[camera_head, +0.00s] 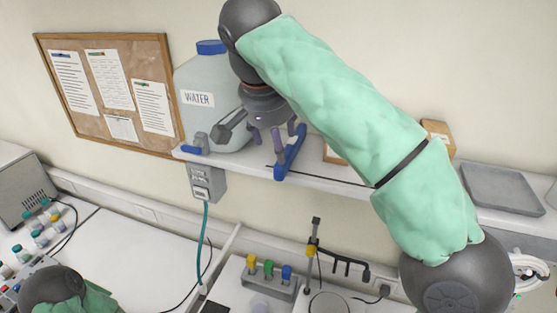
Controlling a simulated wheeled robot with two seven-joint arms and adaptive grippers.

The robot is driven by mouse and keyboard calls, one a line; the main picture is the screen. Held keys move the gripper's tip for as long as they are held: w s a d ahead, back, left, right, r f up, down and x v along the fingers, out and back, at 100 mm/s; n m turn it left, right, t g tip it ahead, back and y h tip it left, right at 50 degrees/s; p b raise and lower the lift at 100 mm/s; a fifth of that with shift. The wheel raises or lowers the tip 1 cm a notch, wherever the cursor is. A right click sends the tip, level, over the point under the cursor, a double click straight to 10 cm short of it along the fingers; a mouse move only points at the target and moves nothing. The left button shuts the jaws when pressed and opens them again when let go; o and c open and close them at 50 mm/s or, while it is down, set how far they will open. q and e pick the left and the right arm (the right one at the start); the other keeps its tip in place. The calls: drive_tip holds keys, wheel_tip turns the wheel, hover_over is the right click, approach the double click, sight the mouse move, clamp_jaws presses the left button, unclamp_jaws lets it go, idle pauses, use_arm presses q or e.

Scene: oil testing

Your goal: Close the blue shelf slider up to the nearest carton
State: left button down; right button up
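The blue shelf slider (290,156) is an upright blue piece on the front of the white wall shelf, right of the water jug. My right arm reaches in from the right in a green sleeve. Its gripper (268,133) points down just left of the slider, with fingertips close to it or touching it; I cannot tell which, nor how wide the fingers are. A brown carton (333,154) shows partly behind my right arm, to the right of the slider. Of my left arm, only a dark joint and green sleeve show at bottom left; its gripper is out of view.
A water jug (213,85) stands on the shelf (335,184), with another blue piece (190,149) at the shelf's left end. A second carton (438,131) and a grey tray (502,188) are at right. Below are an outlet box, a teal cable and bench equipment.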

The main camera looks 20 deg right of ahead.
sight(284, 180)
drive_tip(key=x, duration=0.8)
drive_tip(key=shift+f, duration=0.2)
drive_tip(key=shift+s+d+f, duration=0.15)
drive_tip(key=shift+f, duration=0.3)
drive_tip(key=shift+w+f, duration=0.3)
drive_tip(key=shift+w, duration=0.05)
drive_tip(key=shift+s, duration=0.2)
clamp_jaws()
drive_tip(key=shift+d, duration=0.15)
